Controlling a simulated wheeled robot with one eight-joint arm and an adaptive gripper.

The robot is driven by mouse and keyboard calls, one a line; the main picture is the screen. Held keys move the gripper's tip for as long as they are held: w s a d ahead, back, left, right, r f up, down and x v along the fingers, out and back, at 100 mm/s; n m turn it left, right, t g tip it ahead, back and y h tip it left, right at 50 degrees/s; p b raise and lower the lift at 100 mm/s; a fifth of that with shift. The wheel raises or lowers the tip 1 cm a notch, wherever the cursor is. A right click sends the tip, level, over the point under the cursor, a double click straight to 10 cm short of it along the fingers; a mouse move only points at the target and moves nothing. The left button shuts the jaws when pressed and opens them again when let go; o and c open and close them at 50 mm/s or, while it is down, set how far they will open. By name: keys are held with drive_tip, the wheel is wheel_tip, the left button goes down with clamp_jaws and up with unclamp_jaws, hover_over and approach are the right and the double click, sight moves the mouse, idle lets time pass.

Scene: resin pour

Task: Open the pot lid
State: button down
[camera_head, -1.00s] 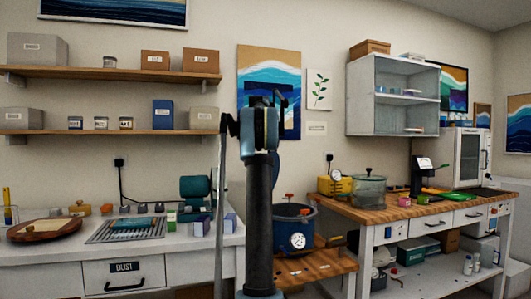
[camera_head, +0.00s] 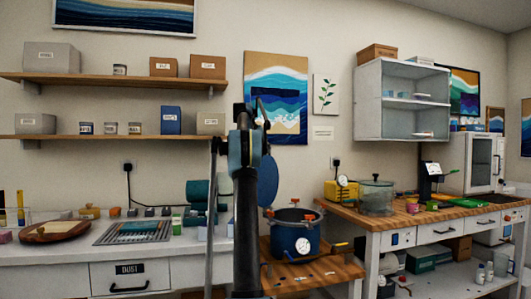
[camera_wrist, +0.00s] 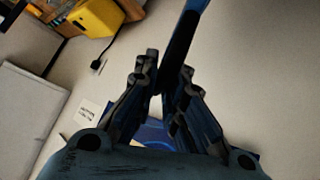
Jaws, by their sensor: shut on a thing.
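The blue pot (camera_head: 293,240) stands on a low wooden stand, with a white gauge on its front and orange clamps around its rim. Its top looks open and dark inside. The blue round lid (camera_head: 268,180) is off the pot, held up and tilted nearly on edge above its left side, partly hidden by my arm. In the wrist view my gripper (camera_wrist: 168,85) is shut on the lid, seen edge-on as a dark blue bar (camera_wrist: 182,40). In the head view my arm hides the gripper.
A wooden-topped bench (camera_head: 440,213) on the right holds a clear chamber (camera_head: 376,199) and a yellow pump (camera_head: 341,190). A white counter (camera_head: 60,252) is on the left. The low wooden stand (camera_head: 335,268) has some bare room in front of the pot.

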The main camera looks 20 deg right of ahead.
drive_tip(key=c, duration=1.7)
unclamp_jaws()
drive_tip(key=shift+o, duration=0.2)
drive_tip(key=v, duration=1.2)
